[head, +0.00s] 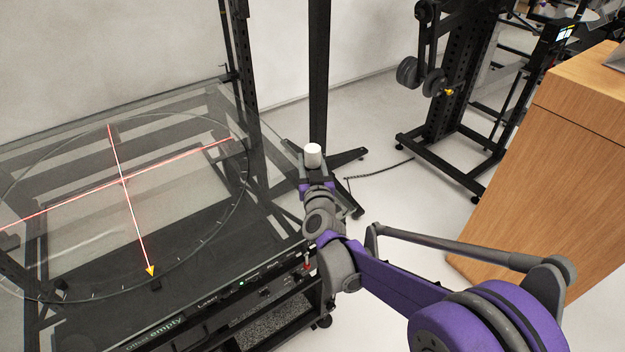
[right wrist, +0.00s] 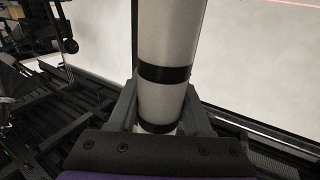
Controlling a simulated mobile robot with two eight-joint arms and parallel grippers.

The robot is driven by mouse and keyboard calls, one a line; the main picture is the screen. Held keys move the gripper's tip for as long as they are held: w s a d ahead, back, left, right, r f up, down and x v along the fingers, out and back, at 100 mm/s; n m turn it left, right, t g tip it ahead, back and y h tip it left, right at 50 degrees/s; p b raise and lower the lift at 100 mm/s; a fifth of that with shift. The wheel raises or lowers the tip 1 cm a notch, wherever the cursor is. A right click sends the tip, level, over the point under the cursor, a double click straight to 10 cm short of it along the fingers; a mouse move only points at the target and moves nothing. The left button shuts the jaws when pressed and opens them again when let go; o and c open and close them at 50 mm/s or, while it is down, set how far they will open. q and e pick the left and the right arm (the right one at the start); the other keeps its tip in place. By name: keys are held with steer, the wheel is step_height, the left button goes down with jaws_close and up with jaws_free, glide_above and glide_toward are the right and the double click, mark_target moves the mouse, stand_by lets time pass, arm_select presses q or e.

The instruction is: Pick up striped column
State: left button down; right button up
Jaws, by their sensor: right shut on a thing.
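The striped column is a white cylinder with black bands. Its white top end (head: 313,154) shows in the head view, just beyond my right gripper (head: 314,172). In the right wrist view the striped column (right wrist: 170,95) stands out from between the fingers of my right gripper (right wrist: 172,112). The gripper is shut on it, with one finger on each side. The lower part of the column is hidden by the gripper body. My left gripper is not in view.
A glass turntable (head: 70,240) with red cross lines and a yellow arrow lies left of my right arm. A black upright post (head: 319,70) stands behind the gripper. A wooden cabinet (head: 540,170) is at the right. Pale floor (head: 400,210) is open between them.

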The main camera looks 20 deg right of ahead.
jaws_close()
steer(key=shift+r, duration=0.1)
